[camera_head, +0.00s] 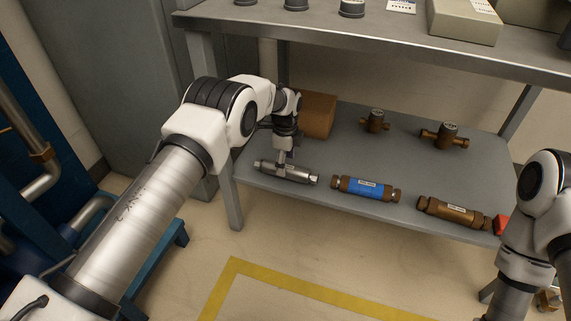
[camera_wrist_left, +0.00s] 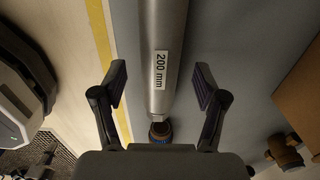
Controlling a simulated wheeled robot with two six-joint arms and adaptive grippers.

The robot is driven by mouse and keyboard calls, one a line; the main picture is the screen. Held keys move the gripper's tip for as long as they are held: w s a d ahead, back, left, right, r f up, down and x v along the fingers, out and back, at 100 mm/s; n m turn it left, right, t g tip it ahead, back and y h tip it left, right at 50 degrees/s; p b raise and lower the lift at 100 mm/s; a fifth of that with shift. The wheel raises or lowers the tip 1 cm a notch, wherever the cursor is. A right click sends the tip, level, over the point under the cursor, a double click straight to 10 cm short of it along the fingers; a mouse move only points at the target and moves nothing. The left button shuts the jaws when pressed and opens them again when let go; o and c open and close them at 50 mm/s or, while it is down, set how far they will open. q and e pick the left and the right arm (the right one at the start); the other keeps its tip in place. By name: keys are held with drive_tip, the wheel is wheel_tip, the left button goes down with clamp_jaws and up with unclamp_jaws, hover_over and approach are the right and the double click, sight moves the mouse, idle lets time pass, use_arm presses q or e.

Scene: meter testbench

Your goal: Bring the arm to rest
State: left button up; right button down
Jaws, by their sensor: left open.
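My left arm reaches in from the left to the lower shelf. My left gripper (camera_head: 283,158) points down at a silver cylinder (camera_head: 287,172) lying at the left front of that shelf. In the left wrist view my left gripper (camera_wrist_left: 160,86) is open, with one finger on each side of the silver cylinder (camera_wrist_left: 164,40), which has a "200 mm" label. Gaps show between both fingers and the cylinder. My right arm (camera_head: 540,215) hangs at the right edge; its gripper is not visible.
On the lower shelf (camera_head: 330,213) a blue-banded brass piece (camera_head: 366,187) and a brass piece (camera_head: 447,212) lie to the right. Two brass meters (camera_head: 376,121) (camera_head: 446,135) and a brown box (camera_head: 317,115) stand behind. The upper shelf (camera_head: 350,42) overhangs.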

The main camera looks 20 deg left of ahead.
use_arm(q)
wheel_tip(320, 180, up, 5)
drive_tip(key=shift+r+p, duration=0.2)
drive_tip(key=shift+p, duration=0.6)
drive_tip(key=shift+f, duration=0.1)
use_arm(e)
wheel_tip(320, 180, up, 2)
drive_tip(key=shift+r, duration=0.25)
